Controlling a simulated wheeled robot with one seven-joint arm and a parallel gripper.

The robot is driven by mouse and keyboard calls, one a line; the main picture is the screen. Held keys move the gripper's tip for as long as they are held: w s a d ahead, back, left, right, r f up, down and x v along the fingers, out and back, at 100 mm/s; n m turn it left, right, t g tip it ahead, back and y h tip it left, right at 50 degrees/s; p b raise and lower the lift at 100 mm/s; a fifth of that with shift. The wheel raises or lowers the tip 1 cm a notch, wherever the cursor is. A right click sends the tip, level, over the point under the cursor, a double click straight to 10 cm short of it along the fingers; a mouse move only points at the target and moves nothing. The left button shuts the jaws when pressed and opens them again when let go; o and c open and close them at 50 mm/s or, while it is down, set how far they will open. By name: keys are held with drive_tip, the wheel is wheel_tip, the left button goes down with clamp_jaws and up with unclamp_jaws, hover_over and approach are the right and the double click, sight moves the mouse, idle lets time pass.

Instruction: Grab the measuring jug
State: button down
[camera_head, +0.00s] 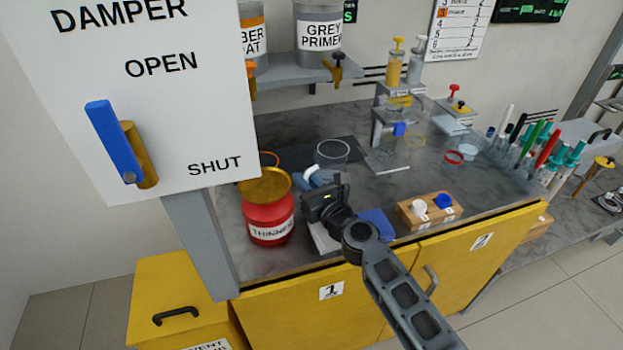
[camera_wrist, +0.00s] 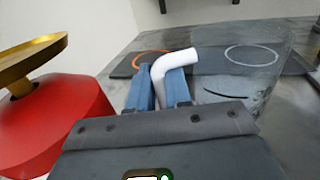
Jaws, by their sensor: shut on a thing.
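My gripper (camera_head: 308,180) is to the left of and in front of the jug. In the wrist view, the blue fingers (camera_wrist: 160,88) lie on either side of the white handle and are shut on it. The lower handle is hidden between the fingers.
A red thinner can (camera_head: 268,222) with a gold top stands close to the left of my gripper. A wooden block (camera_head: 430,211) with white and blue knobs is at the front right. A damper panel (camera_head: 150,100) hangs at the left. A paint shelf (camera_head: 300,72) is behind.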

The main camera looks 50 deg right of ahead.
wheel_tip(320, 180, up, 8)
drive_tip(key=p, duration=0.6)
drive_tip(key=shift+f, duration=0.25)
drive_tip(key=shift+r, duration=1.15)
